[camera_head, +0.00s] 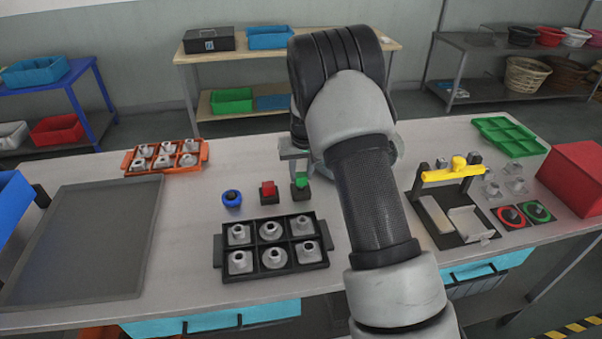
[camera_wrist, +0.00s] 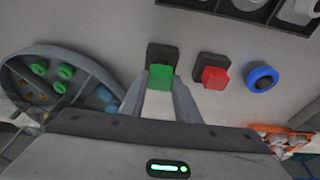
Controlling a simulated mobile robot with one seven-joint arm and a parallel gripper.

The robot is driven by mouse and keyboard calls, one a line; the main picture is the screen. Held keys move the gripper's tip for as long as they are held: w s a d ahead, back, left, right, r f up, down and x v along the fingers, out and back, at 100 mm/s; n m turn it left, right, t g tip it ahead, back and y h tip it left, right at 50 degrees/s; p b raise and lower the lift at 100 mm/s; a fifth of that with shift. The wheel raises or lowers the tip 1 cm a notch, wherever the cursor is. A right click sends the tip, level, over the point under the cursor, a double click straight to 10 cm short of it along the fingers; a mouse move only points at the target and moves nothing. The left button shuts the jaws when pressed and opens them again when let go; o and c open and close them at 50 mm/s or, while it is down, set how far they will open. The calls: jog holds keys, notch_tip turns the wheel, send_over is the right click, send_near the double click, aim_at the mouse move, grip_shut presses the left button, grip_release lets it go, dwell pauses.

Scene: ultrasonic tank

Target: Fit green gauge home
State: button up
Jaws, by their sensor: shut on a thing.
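The green gauge (camera_head: 301,181) is a small green block at a dark square holder (camera_head: 300,194). In the wrist view, my gripper (camera_wrist: 161,84) is shut on the green gauge (camera_wrist: 160,77), one finger on each side. The dark holder (camera_wrist: 162,54) shows just behind the gauge. I cannot tell whether the gauge is seated in the holder or just above it. In the head view, my arm comes down from above and its gripper (camera_head: 298,172) is partly hidden.
A red block (camera_head: 268,189) in a like holder and a blue ring (camera_head: 232,198) stand close left. A black tray (camera_head: 270,246) of grey parts lies in front. A rounded grey container (camera_wrist: 62,85) with green rings shows at left in the wrist view.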

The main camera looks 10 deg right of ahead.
jog(key=shift+s+b+x, duration=0.25)
jog(key=shift+b+x, duration=0.8)
jog(key=shift+b, duration=0.3)
dwell(4.2)
jog(key=o, duration=1.1)
jog(key=shift+f, duration=0.1)
jog(key=shift+o, duration=0.2)
jog(key=v, duration=1.7)
jog(key=shift+r, duration=0.2)
jog(key=shift+s, duration=0.15)
